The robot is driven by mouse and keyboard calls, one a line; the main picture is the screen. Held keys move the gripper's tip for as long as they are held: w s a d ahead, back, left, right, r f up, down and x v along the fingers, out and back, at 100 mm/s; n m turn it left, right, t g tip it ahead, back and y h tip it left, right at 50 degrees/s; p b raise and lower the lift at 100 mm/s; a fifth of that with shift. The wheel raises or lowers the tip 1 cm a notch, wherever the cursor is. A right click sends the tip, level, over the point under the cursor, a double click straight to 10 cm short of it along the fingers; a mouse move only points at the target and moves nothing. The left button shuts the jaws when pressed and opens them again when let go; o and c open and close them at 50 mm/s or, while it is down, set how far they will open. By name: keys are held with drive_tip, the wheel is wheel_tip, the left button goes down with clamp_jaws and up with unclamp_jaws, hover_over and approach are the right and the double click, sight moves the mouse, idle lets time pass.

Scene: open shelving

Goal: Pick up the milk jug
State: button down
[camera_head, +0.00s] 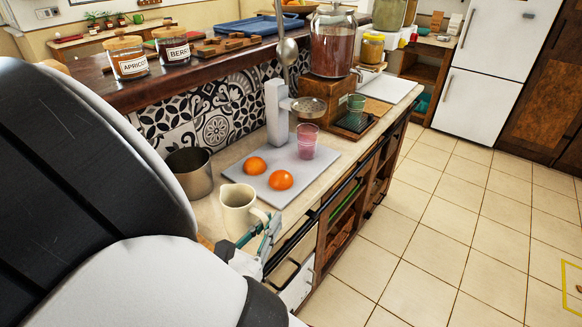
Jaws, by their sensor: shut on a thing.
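The milk jug (238,209) is a small cream pitcher with a spout at the upper left and a handle at the lower right. It is at the front edge of the counter, left of a grey board. My gripper (268,228) is at the jug's handle side, with its teal fingers shut on the handle. The jug looks upright. Its base is partly hidden, so I cannot tell whether it touches the counter. My large white and black arm fills the left of the view.
A metal pot (189,173) stands behind the jug. The grey board (318,165) holds two oranges (281,179) and a pink glass (307,142). A grey press-like stand (277,113) rises behind them. A raised wooden ledge (190,71) with jars runs behind.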

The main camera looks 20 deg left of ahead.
drive_tip(key=shift+s+d+r, duration=0.15)
drive_tip(key=shift+s+d, duration=0.9)
drive_tip(key=shift+s+d+r, duration=0.15)
drive_tip(key=shift+s+d, duration=0.85)
drive_tip(key=shift+s, duration=0.05)
drive_tip(key=shift+d, duration=0.1)
idle(0.9)
